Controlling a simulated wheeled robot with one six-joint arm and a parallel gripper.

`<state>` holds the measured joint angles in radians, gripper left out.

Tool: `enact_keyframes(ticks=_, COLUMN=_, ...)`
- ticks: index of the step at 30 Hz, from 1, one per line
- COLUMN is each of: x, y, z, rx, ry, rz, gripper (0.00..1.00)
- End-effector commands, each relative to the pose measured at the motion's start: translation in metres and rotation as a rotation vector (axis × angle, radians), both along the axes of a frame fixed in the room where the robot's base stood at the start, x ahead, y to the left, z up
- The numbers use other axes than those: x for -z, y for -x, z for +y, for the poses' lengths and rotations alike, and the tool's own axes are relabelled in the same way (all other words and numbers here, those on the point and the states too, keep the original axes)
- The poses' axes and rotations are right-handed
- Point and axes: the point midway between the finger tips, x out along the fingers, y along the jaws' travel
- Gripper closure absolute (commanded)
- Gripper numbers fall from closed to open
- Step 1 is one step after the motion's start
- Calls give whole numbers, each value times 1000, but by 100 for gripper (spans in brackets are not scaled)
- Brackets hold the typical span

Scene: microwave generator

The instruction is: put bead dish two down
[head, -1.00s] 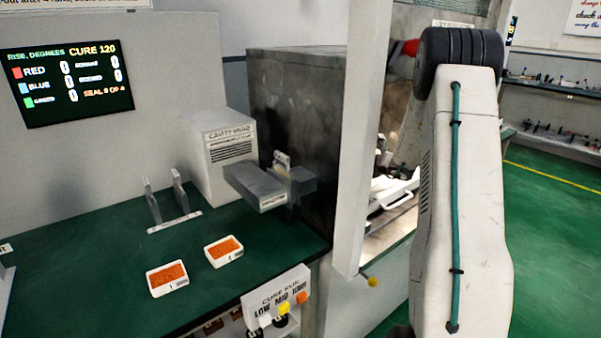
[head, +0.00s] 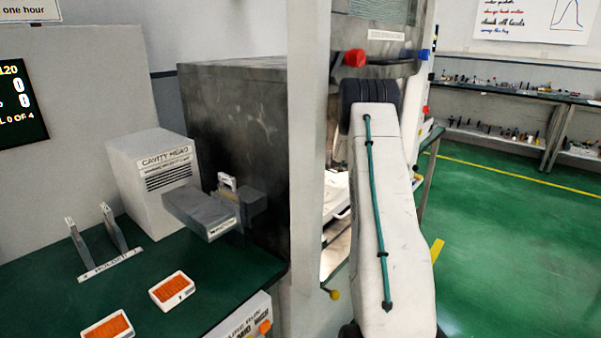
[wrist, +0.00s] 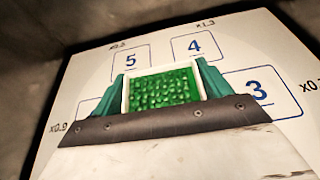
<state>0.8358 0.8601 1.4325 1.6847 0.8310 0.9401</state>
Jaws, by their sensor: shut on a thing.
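In the wrist view my gripper (wrist: 162,92) is shut on a white-rimmed dish of green beads (wrist: 163,88), its teal fingers on both sides. No number shows on this dish, so I cannot tell if it is dish two. Beyond and around it is a white plate (wrist: 215,70) with outlined squares marked 5, 4 and 3; the visible squares look empty. I cannot tell if the dish touches the plate. In the head view my arm reaches into the open chamber, and the gripper and held dish are hidden.
Dark walls (wrist: 35,75) close in around the plate. In the head view, two dishes of orange beads (head: 172,290) (head: 108,327) stand on the green bench, near a two-pronged stand (head: 100,245) and the cavity head box (head: 155,180). A pale post (head: 308,150) stands left of my arm.

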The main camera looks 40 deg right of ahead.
Motion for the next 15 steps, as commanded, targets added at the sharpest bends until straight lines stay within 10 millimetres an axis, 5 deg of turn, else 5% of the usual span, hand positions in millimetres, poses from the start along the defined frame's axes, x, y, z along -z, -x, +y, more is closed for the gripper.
enact_keyframes(ticks=8, x=34, y=-1, z=-5, rx=1, ry=-2, rz=1, gripper=47)
enact_keyframes(ticks=15, x=36, y=-1, z=-5, rx=1, ry=0, rz=0, gripper=47)
